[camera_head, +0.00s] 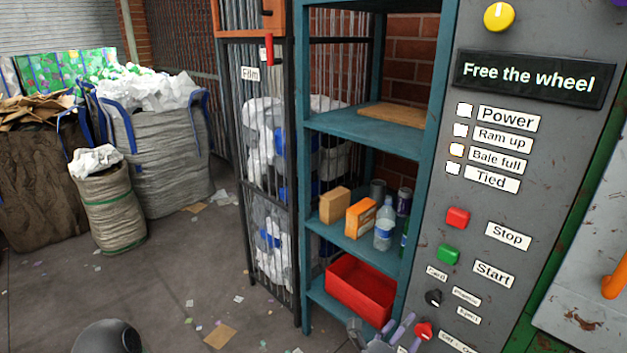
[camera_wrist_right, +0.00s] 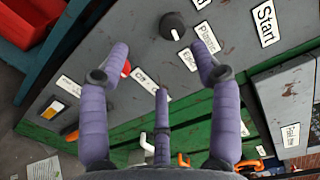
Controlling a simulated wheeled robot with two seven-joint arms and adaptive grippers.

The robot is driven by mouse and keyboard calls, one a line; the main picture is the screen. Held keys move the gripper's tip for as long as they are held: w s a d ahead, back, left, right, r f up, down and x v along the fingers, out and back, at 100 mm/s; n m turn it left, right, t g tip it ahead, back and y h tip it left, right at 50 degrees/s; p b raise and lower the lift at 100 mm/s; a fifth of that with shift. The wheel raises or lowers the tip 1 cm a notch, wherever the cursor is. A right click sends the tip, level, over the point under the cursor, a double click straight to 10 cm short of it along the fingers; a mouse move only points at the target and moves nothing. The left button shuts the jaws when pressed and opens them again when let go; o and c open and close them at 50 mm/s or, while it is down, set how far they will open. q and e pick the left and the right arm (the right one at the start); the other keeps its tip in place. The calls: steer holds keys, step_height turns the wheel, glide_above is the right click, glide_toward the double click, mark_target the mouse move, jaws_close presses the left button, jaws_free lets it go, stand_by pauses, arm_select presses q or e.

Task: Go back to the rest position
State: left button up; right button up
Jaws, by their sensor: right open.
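My right gripper (camera_head: 385,332) is at the bottom edge of the head view, in front of the lower part of the grey control panel (camera_head: 545,150). In the right wrist view the right gripper (camera_wrist_right: 160,70) has its purple fingers spread, with nothing between them. A black selector knob (camera_wrist_right: 174,26) is beyond the fingertips; it also shows in the head view (camera_head: 433,298). A red knob (camera_head: 424,330) sits just below it, close to the gripper in the picture. I cannot tell whether any finger touches the panel. My left gripper is not in view.
A teal shelf (camera_head: 372,126) stands left of the panel, holding boxes, a bottle (camera_head: 384,225) and a red bin (camera_head: 362,287). A wire cage (camera_head: 268,180) stands beside it. Filled sacks (camera_head: 165,150) stand at the left. The floor (camera_head: 185,270) between has only scraps.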

steer(key=w+a+f+n+g+y+p, duration=0.1)
steer(key=a+f+n+y+p, duration=0.1)
steer(key=a+f+n+y, duration=0.5)
steer(key=w+f+n+g+y+p, duration=0.15)
steer(key=f+n+y, duration=0.25)
steer(key=f+n, duration=0.65)
steer(key=s+a+f+n+g+y+p, duration=0.1)
steer(key=s+a+f+n+g+y, duration=0.1)
steer(key=s+f, duration=0.4)
steer(key=s+a+f+n+g+y+p, duration=0.2)
steer(key=s+f+n+g, duration=0.4)
steer(key=s, duration=0.8)
steer(key=a+f+g+y, duration=0.1)
steer(key=a, duration=0.1)
steer(key=shift+s+a+f+y, duration=0.2)
steer(key=shift+a+f+y, duration=0.1)
steer(key=shift+a, duration=0.1)
